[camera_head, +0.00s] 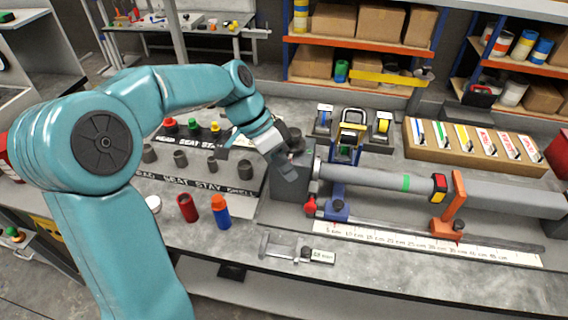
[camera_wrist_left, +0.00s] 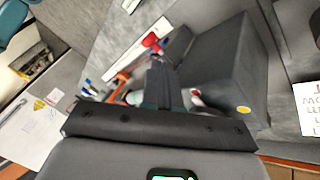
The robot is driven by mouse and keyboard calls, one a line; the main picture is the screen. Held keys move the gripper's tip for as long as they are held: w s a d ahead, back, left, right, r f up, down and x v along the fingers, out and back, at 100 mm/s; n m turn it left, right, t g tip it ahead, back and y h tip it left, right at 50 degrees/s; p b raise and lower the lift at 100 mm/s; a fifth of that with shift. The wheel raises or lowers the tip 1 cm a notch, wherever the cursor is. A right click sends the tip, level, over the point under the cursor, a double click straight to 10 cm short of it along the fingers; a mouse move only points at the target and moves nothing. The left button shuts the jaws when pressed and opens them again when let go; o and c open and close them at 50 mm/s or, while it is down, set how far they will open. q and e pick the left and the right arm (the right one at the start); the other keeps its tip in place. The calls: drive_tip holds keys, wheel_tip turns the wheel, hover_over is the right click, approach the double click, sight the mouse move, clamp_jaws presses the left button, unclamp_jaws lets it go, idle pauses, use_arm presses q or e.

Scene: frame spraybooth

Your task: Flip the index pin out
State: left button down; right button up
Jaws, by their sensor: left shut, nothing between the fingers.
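In the left wrist view the closed fingers (camera_wrist_left: 162,85) point past the side of the block (camera_wrist_left: 225,75), which bears a yellow dot. A red knob (camera_head: 310,206) sits low beside the block, and a red part (camera_wrist_left: 151,41) shows beyond the fingers in the wrist view. I cannot tell which part is the index pin; the gripper hides part of the block.
A blue clamp (camera_head: 338,207) and an orange clamp (camera_head: 447,208) stand along a rail above a ruler strip (camera_head: 430,246). Red (camera_head: 187,208) and blue-orange (camera_head: 221,212) cylinders stand at the front left, near a caliper (camera_head: 285,248). The bench front right is clear.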

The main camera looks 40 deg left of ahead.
sight(311, 205)
use_arm(q)
drive_tip(key=x, duration=0.6)
drive_tip(key=shift+d, duration=0.15)
drive_tip(key=shift+s, duration=0.1)
